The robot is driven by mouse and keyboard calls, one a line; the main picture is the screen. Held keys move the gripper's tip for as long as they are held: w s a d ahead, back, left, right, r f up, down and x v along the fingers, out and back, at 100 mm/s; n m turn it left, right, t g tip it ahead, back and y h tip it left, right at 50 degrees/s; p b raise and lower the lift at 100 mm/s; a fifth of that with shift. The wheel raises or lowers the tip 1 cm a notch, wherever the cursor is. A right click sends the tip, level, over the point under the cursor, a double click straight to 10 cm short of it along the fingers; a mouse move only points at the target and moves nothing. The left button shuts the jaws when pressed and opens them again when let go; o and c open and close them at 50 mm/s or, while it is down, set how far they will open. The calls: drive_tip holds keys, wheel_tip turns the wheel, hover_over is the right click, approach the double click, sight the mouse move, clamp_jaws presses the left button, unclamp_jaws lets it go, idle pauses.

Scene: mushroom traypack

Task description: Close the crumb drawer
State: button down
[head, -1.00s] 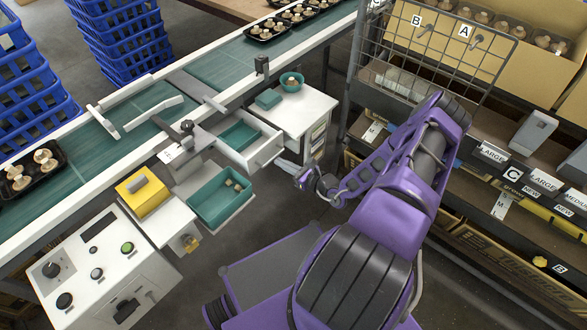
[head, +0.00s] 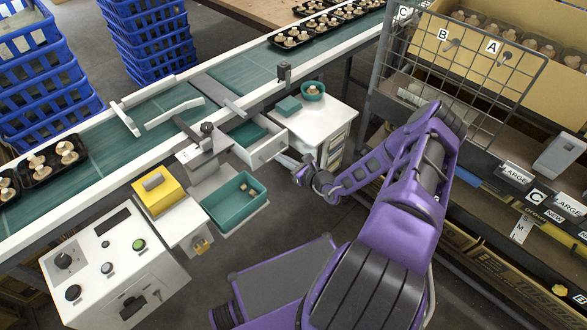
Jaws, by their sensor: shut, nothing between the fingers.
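The crumb drawer (head: 265,151) is a pale, open-topped drawer with a teal inside. It stands partly open beside the conveyor, left of a white cabinet. Its front panel and small handle face lower right. My gripper (head: 283,160) is shut and empty, its narrow fingertips at the outer face of the drawer front. They appear to touch it near the handle, but the exact contact is too small to tell. My purple arm reaches in from the lower right. The drawer's far end is hidden by the conveyor's edge and a bracket.
A teal bin (head: 217,211) with small brown pieces sits left of and below the drawer. The white cabinet (head: 325,124) carries a teal bowl (head: 312,94) and a teal block (head: 289,105). A yellow box (head: 150,198) and control panel stand left. Dark floor lies open below the drawer.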

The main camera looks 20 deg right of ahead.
drive_tip(key=b, duration=0.3)
approach(260, 142)
drive_tip(key=w+a, duration=0.1)
drive_tip(key=w+a+r, duration=0.1)
drive_tip(key=w+a, duration=0.1)
drive_tip(key=w+a+r, duration=0.1)
drive_tip(key=w, duration=0.1)
drive_tip(key=shift+a+r, duration=0.25)
drive_tip(key=shift+a, duration=0.1)
drive_tip(key=shift+w+a+r, duration=0.15)
drive_tip(key=shift+w, duration=0.4)
drive_tip(key=shift+w+r, duration=0.1)
drive_tip(key=shift+r, duration=0.05)
drive_tip(key=shift+w+r, duration=0.1)
